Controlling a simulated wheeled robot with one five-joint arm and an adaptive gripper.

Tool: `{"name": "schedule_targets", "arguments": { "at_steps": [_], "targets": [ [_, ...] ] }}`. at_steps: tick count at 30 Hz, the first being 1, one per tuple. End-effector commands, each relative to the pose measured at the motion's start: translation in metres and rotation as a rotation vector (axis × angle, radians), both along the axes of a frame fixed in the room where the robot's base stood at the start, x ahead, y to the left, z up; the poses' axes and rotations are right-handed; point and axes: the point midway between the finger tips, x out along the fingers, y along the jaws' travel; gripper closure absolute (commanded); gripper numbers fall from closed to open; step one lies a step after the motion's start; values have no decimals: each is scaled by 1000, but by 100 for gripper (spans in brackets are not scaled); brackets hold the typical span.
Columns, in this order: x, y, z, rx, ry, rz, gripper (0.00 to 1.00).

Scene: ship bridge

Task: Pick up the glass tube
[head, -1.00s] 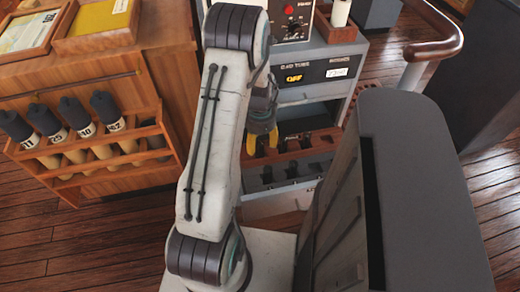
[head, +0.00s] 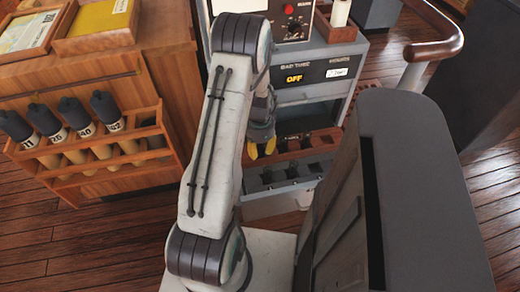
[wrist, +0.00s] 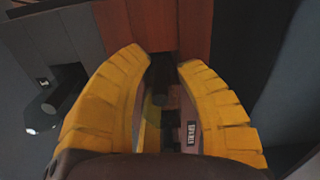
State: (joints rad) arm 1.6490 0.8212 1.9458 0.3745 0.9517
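My gripper (head: 262,149) hangs beside the front of the grey cabinet, at the left end of the reddish wooden rack, in the head view. In the wrist view its two yellow fingers (wrist: 157,62) stand apart with a gap between them. A faint, greenish, see-through shape (wrist: 154,106) shows in this gap; it may be the glass tube, but it is too dim to be sure. I see no contact between it and the fingers. The rack (head: 310,142) has dark slots, and part of it is hidden behind my arm.
The cabinet carries a lit "OFF" panel (head: 294,78). A pale cylinder (head: 340,12) stands on its top. A wooden holder (head: 151,130) with several dark-capped cylinders is on the left. A large grey console (head: 425,170) stands close on the right.

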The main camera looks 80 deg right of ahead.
Motion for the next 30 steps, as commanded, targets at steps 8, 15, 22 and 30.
{"name": "schedule_targets", "arguments": {
  "at_steps": [8,15,22,30],
  "targets": [
    [0,0,0,0,0,0,95],
    [0,0,0,0,0,0,100],
    [0,0,7,-1,0,0,100],
    [0,-1,48,-5,1,0,100]
  ]
}}
